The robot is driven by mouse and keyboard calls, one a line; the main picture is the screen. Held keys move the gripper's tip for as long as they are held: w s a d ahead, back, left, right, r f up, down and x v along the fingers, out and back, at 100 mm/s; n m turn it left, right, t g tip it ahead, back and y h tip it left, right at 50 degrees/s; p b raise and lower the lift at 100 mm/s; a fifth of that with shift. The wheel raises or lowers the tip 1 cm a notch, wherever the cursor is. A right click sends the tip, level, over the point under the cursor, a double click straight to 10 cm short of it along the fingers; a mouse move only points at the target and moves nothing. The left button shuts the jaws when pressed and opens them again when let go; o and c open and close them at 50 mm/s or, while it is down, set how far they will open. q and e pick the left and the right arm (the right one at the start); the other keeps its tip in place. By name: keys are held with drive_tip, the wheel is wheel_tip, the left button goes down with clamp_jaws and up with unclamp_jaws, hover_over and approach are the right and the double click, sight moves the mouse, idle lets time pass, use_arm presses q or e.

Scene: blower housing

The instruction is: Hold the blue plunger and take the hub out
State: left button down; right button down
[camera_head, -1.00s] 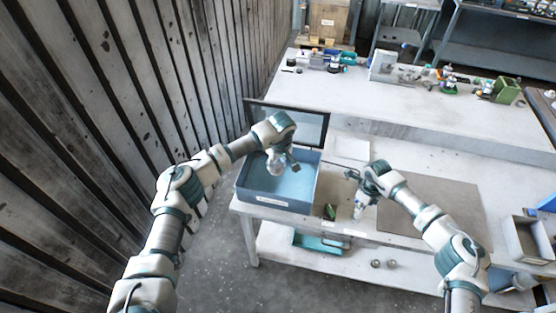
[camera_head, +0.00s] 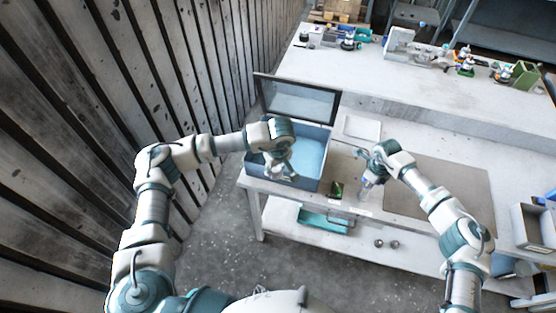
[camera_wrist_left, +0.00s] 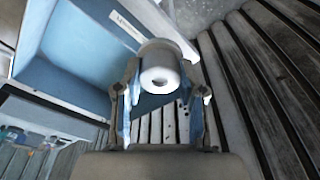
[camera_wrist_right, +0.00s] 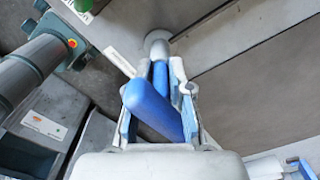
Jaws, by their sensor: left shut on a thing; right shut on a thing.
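My left gripper (camera_head: 284,172) is over the front part of the open blue box (camera_head: 258,171). In the left wrist view (camera_wrist_left: 162,100) its fingers are shut on a white, round part with a central hole, seemingly the hub (camera_wrist_left: 158,58). The box's labelled wall shows behind it at upper left. My right gripper (camera_head: 368,180) is low over the bench, right of the box. In the right wrist view (camera_wrist_right: 155,95) its fingers are shut around the blue plunger (camera_wrist_right: 150,108). A pale round end (camera_wrist_right: 157,43) lies just beyond the fingertips.
The box's dark-framed lid (camera_head: 297,98) stands open at the back. A grey-brown mat (camera_head: 440,190) lies on the right of the bench. A small dark green item (camera_head: 337,189) is near the front edge. A slatted wall (camera_head: 180,70) is close on the left.

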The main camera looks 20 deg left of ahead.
drive_tip(key=shift+w+d+r, duration=0.1)
drive_tip(key=shift+r, duration=2.2)
drive_tip(key=c, duration=1)
unclamp_jaws()
drive_tip(key=shift+w+f, duration=0.1)
drive_tip(key=shift+f, duration=0.05)
wheel_tip(320, 180, up, 12)
